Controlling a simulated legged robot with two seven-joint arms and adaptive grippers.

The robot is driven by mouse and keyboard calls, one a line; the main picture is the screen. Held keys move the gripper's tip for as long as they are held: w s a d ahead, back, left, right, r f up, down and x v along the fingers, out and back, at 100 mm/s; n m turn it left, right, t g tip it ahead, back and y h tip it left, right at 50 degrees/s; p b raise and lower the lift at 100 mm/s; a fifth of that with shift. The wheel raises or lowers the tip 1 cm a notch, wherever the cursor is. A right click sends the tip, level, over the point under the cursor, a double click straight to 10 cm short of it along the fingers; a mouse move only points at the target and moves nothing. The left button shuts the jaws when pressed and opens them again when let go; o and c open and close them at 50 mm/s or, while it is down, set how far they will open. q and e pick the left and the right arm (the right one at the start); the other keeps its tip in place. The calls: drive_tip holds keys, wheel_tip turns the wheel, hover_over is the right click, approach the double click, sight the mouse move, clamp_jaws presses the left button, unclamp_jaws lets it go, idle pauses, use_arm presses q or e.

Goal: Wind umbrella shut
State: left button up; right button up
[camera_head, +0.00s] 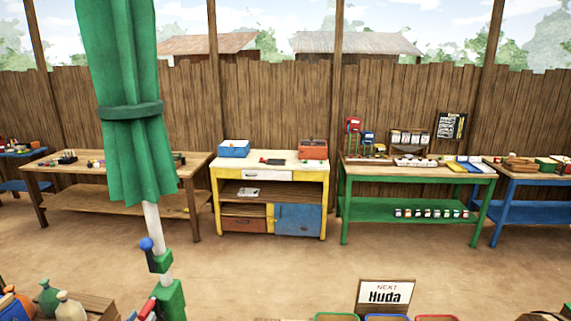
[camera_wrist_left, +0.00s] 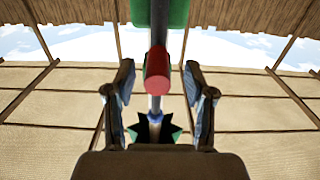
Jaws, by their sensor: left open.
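The green umbrella (camera_head: 125,60) hangs narrow around its pole, with a darker green band (camera_head: 130,111) round its middle. Its white pole (camera_head: 152,215) carries an upper green block (camera_head: 160,262) with a blue knob and a lower green block (camera_head: 172,300) with a red handle (camera_head: 147,308). In the left wrist view my left gripper (camera_wrist_left: 158,70) is open, its two fingers either side of the red handle (camera_wrist_left: 157,68), with gaps at both sides. A dark green star shape, likely the canopy from below (camera_wrist_left: 152,128), shows beyond. My right gripper is out of view.
A yellow cabinet (camera_head: 230,180), a wooden table (camera_head: 75,170) and a green table (camera_head: 345,180) stand along the fence. Cloth bags (camera_head: 70,306) lie at lower left. The dirt floor between is clear.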

use_arm(q)
drive_tip(key=s+p, duration=0.3)
drive_tip(key=s, duration=0.5)
drive_tip(key=shift+a+r+p, duration=0.15)
drive_tip(key=shift+a+p, duration=0.1)
drive_tip(key=shift+p, duration=0.15)
